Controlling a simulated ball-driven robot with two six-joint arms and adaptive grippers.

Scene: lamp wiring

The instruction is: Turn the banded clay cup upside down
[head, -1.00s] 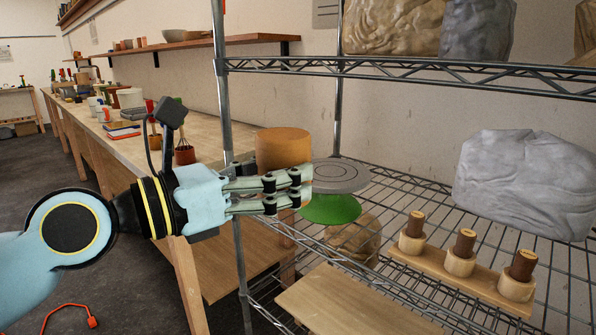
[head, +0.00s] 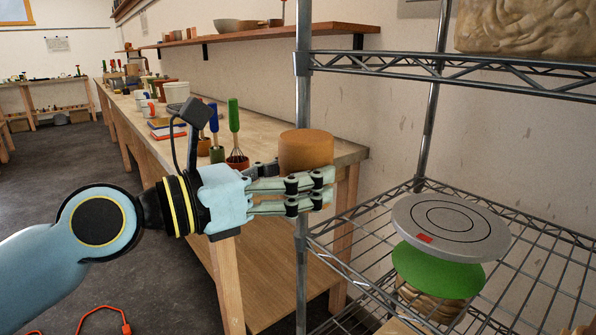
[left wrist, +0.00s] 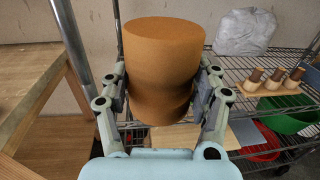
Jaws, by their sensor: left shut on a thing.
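The clay cup (head: 305,150) is orange-brown and is held in my left gripper (head: 312,187), in front of the shelf post. In the left wrist view the cup (left wrist: 165,60) stands between the two fingers of the left gripper (left wrist: 163,92), which touch its sides. A flat, closed-looking end of the cup faces up, and a ridge or band runs around its lower part. In the head view the fingers hide its lower part. My right gripper is not in view.
A wire shelf (head: 375,235) stands at the right, with a grey ringed disc (head: 452,227) above a green disc (head: 437,270). A wooden workbench (head: 165,150) with whisks, cups and books runs behind the gripper. An orange cable (head: 100,308) lies on the floor.

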